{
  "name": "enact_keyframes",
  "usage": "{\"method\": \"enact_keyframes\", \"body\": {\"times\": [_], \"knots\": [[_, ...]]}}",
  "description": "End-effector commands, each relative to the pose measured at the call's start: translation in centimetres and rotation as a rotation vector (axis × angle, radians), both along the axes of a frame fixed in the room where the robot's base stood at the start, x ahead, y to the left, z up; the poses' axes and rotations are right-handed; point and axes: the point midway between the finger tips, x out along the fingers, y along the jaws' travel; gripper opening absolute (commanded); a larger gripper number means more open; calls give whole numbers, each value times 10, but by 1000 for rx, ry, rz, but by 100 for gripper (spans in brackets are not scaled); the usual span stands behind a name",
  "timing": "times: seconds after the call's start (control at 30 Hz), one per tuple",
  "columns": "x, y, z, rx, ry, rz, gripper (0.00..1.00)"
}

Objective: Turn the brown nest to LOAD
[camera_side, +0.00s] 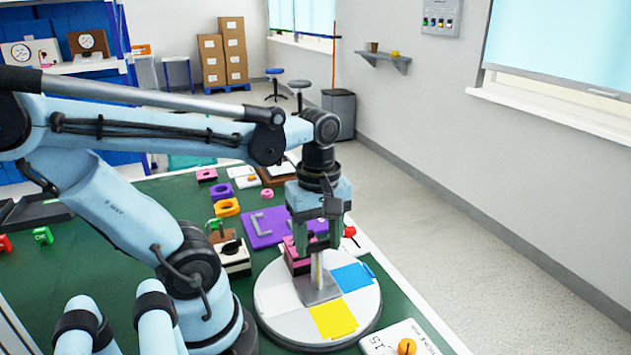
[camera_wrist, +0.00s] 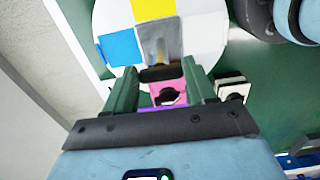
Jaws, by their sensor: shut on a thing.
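A round white disc (camera_side: 275,298) with a yellow patch (camera_side: 333,318) and a blue patch (camera_side: 352,276) lies on the green table. A grey plate with an upright post (camera_side: 317,272) stands on it. The disc also shows at the top of the wrist view (camera_wrist: 105,20), with the grey plate (camera_wrist: 160,42). My gripper (camera_side: 316,247) points down over the disc, its green fingers (camera_wrist: 162,76) shut on the dark top of the post. The fingers hide most of the grip. I cannot make out a brown nest on the disc or a LOAD mark.
A pink block (camera_side: 294,262) sits close behind the post. A purple plate (camera_side: 262,230) and a white block with a dark knob (camera_side: 233,258) lie nearby. A card with an orange knob (camera_side: 406,346) is at the front right table edge.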

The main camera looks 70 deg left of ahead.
Motion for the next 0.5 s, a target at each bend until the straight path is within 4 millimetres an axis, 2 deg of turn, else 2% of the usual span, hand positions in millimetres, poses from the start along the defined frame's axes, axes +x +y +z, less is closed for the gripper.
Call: {"method": "enact_keyframes", "body": {"times": [0.47, 0.5], "knots": [[0, 0, -1, 2, -2, 8, 0], [0, 0, -1, 2, -3, 8, 60]]}}
